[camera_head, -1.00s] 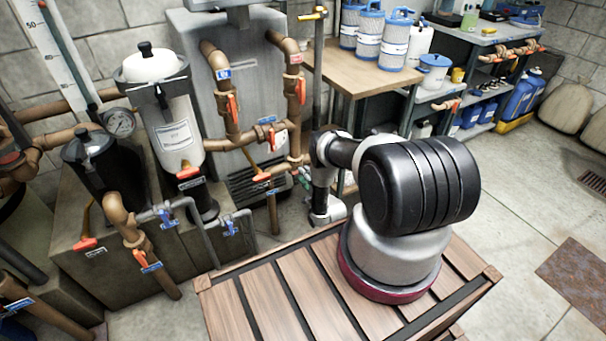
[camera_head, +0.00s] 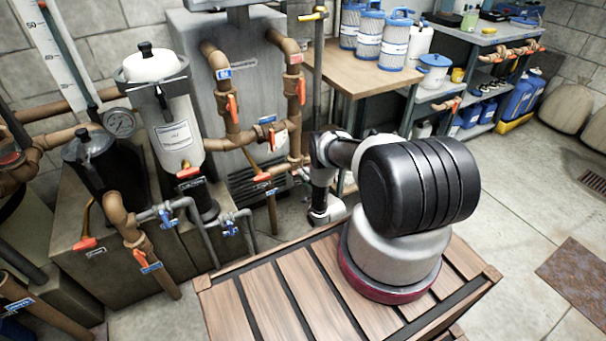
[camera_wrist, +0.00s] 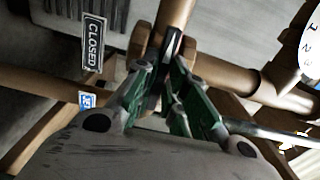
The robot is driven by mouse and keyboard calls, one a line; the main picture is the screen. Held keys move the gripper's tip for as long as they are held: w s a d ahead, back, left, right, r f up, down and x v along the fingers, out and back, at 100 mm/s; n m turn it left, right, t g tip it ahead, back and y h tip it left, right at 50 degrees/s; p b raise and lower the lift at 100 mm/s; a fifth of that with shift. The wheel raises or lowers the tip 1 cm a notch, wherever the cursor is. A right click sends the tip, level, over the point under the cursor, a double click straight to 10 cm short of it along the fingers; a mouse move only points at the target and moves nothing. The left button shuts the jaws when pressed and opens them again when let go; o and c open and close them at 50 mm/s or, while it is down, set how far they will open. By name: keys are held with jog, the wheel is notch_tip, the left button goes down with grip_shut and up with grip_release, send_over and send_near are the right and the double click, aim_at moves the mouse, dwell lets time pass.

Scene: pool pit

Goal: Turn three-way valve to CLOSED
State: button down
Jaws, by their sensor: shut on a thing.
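In the wrist view my gripper (camera_wrist: 168,82) has its green fingers closed around a narrow dark piece, the valve handle (camera_wrist: 173,46). The handle sits against a brown pipe fitting of the three-way valve (camera_wrist: 192,50). A black CLOSED label (camera_wrist: 94,42) hangs to the left of the fingers, apart from them. In the head view my arm reaches down behind the wooden deck, and I cannot make out the fingers there.
Brown pipes with orange handles (camera_head: 232,108) stand left of my arm. A white-lidded filter housing (camera_head: 168,105) and a pressure gauge (camera_head: 121,122) are farther left. A wooden worktable (camera_head: 350,68) stands behind. The floor at right (camera_head: 520,220) is open.

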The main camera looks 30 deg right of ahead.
jog(key=n, duration=1.8)
jog(key=c, duration=1.4)
grip_release()
jog(key=shift+o, duration=0.2)
